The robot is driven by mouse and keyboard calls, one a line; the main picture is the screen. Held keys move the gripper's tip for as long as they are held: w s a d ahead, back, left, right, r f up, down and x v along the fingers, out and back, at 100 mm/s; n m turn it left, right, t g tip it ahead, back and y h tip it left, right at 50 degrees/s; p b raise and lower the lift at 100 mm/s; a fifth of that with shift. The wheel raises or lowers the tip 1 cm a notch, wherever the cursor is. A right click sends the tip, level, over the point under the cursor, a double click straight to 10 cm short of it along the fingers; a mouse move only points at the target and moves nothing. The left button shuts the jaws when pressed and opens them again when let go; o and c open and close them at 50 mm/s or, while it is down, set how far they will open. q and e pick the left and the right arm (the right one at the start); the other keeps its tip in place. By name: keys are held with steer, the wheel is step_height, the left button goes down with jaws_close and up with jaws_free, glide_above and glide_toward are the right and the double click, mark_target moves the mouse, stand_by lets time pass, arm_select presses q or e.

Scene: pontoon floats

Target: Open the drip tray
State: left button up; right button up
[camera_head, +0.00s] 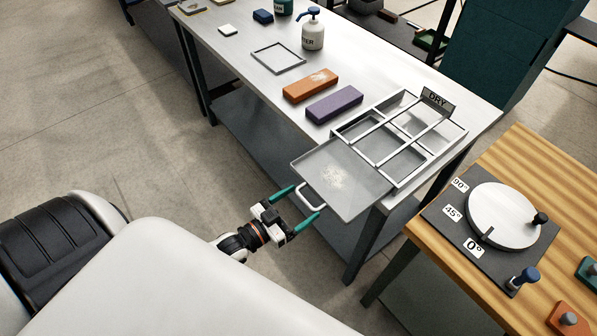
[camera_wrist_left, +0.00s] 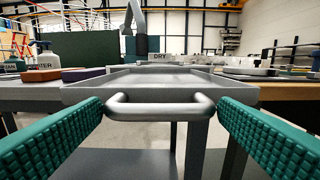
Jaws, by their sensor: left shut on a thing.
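The drip tray (camera_head: 360,200) is a flat grey tray with a pale speckled patch. It extends from under the divided rack marked DRY (camera_head: 408,172) and juts past the bench's front edge. Its light U-shaped handle (camera_head: 303,200) faces my left gripper (camera_head: 308,200). The green fingers are shut on the handle, one at each end of the bar. The left wrist view shows the handle (camera_wrist_left: 160,108) spanning the space between the fingers, with the tray's front wall (camera_wrist_left: 160,92) behind it. My right gripper is not in view.
An orange block (camera_head: 310,85) and a purple block (camera_head: 334,104) lie beside the rack on the metal bench (camera_head: 250,80). A pump bottle (camera_head: 313,35) and an empty frame (camera_head: 278,57) stand farther back. A wooden table with a dial (camera_head: 503,215) is at right. Open floor lies left.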

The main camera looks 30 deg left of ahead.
arm_select(q)
steer(key=o, duration=1.1)
steer(key=shift+d, duration=0.1)
steer(key=shift+s, duration=0.1)
steer(key=b+v, duration=0.2)
steer(key=v, duration=1)
steer(key=shift+b, duration=0.35)
